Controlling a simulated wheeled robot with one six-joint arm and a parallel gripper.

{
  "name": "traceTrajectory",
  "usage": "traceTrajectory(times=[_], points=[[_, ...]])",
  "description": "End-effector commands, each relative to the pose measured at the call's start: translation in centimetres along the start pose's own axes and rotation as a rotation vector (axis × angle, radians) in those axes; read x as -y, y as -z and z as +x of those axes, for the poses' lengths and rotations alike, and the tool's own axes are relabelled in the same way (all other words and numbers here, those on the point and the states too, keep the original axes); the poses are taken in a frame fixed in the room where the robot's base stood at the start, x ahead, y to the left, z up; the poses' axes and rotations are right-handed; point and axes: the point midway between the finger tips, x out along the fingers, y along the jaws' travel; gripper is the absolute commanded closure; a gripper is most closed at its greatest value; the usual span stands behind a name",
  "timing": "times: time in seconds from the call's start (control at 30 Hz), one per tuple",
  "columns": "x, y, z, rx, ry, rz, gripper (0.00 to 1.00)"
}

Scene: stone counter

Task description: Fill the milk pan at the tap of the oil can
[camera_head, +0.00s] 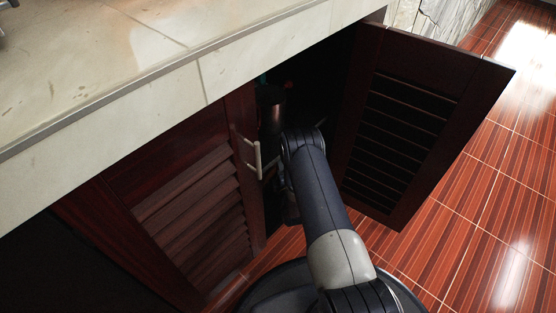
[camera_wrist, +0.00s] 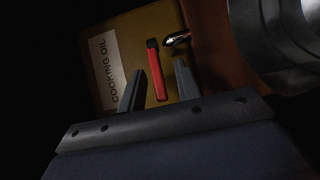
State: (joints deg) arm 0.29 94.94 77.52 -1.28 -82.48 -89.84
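The oil can (camera_wrist: 118,40) is a yellow-brown box with a white "COOKING OIL" label, seen in the wrist view. A red lever (camera_wrist: 157,82) and a small shiny metal piece (camera_wrist: 177,39) are on its front; they look like parts of the tap. My gripper (camera_wrist: 160,66) is open. The red lever shows between its two fingers, with no clear contact. A grey metal round vessel (camera_wrist: 275,45) at the upper right is possibly the milk pan; only part of it shows. In the head view my gripper is hidden inside the dark cabinet.
The cabinet's right louvered door (camera_head: 405,120) stands open to the right of my arm. The left louvered door (camera_head: 190,190) with a metal handle (camera_head: 254,160) is close on the left. The stone counter (camera_head: 110,60) overhangs the opening. The tiled floor (camera_head: 490,210) is clear at right.

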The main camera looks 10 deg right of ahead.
Motion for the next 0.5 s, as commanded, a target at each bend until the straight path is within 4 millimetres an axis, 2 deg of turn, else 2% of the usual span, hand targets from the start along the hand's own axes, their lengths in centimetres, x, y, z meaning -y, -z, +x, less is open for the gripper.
traceTrajectory(times=[0.23, 0.5], points=[[0.00, 0.02, -0.04, 0.000, 0.000, 0.000, 0.68], [0.00, 0.02, -0.04, 0.000, 0.000, 0.000, 0.90]])
